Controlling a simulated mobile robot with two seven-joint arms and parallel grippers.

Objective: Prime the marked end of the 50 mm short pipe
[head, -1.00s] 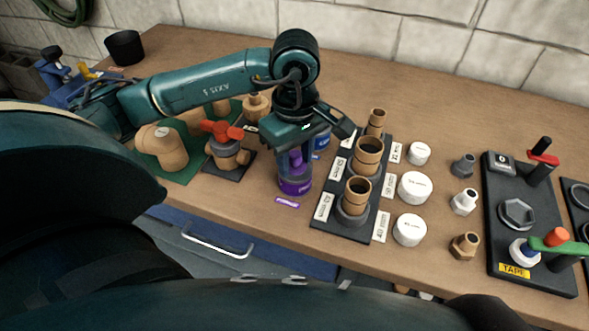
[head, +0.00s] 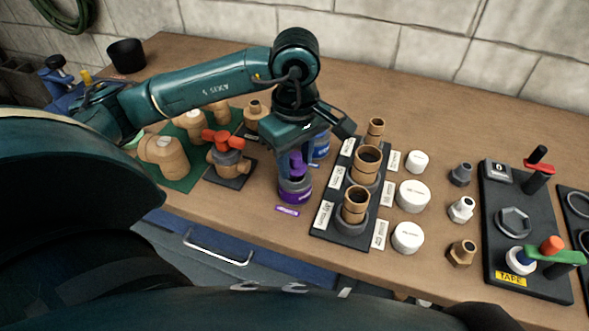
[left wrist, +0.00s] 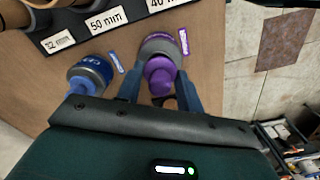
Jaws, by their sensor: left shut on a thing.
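A primer can with a purple cap (head: 294,188) stands on the bench beside a purple label (head: 287,211). My left gripper (head: 298,163) is over it, pointing down and shut on its purple cap; in the left wrist view the fingers sit either side of the cap (left wrist: 161,76). A black rack (head: 335,238) holds several upright tan pipes. The 50 mm pipe (head: 366,165) appears to be the middle, widest one, going by the 50 mm label (left wrist: 106,22) in the left wrist view. I cannot make out a mark on its end. My right gripper is not in view.
A blue can (head: 321,146) stands just behind the primer, close to my gripper. A valve with a red handle (head: 223,140) is to the left. White caps (head: 412,196) and small fittings (head: 461,209) stand right of the rack. A black tool tray (head: 501,280) is farther right.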

